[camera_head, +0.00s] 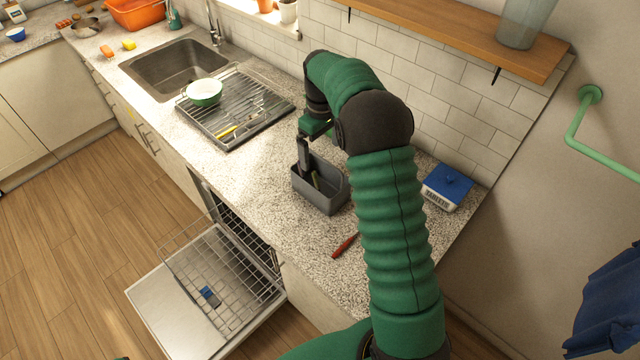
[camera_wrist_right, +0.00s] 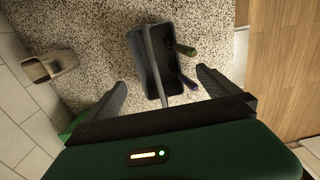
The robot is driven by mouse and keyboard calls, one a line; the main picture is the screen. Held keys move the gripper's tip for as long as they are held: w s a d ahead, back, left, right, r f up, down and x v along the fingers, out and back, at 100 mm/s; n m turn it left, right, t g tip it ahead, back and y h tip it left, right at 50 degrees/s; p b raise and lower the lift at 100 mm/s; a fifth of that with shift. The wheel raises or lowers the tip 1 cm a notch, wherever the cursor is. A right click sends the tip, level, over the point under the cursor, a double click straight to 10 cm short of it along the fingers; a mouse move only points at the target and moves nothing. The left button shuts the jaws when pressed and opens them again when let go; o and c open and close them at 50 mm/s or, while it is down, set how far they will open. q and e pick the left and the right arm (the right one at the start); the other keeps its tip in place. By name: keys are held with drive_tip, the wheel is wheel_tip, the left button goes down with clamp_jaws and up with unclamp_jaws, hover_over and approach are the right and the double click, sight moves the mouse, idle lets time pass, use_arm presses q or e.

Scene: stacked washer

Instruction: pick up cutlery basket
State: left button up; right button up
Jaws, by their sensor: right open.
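The grey cutlery basket (camera_head: 320,190) stands upright on the speckled counter in the head view, with a little cutlery inside. In the right wrist view the basket (camera_wrist_right: 141,72) lies ahead between the fingers, with a raised grey bar across it and a green and a purple handle at its right side. My right gripper (camera_head: 304,158) is above the basket's far-left part, pointing down. In the wrist view the right gripper (camera_wrist_right: 163,80) has its fingers wide apart, one on each side of the basket, with nothing gripped. Contact cannot be told. My left gripper is out of view.
A dish rack (camera_head: 265,110) with a bowl (camera_head: 204,92) stands left of the basket, by the sink (camera_head: 175,68). A red-handled utensil (camera_head: 345,245) lies in front. A blue-lidded tablet box (camera_head: 447,187) stands right. The dishwasher door (camera_head: 160,305) hangs open below. A shelf (camera_head: 450,32) overhangs behind.

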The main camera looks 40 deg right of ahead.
sight(320, 158)
drive_tip(key=f, duration=0.3)
drive_tip(key=shift+w+f, duration=0.25)
drive_tip(key=shift+f, duration=0.15)
wheel_tip(320, 158, down, 6)
drive_tip(key=p, duration=0.2)
drive_tip(key=shift+d, duration=0.3)
drive_tip(key=shift+s+r, duration=0.1)
drive_tip(key=shift+s, duration=0.05)
drive_tip(key=c, duration=0.6)
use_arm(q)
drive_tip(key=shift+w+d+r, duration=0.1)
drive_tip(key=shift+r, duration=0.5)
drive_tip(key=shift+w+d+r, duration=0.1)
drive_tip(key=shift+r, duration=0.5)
use_arm(e)
drive_tip(key=c, duration=1.2)
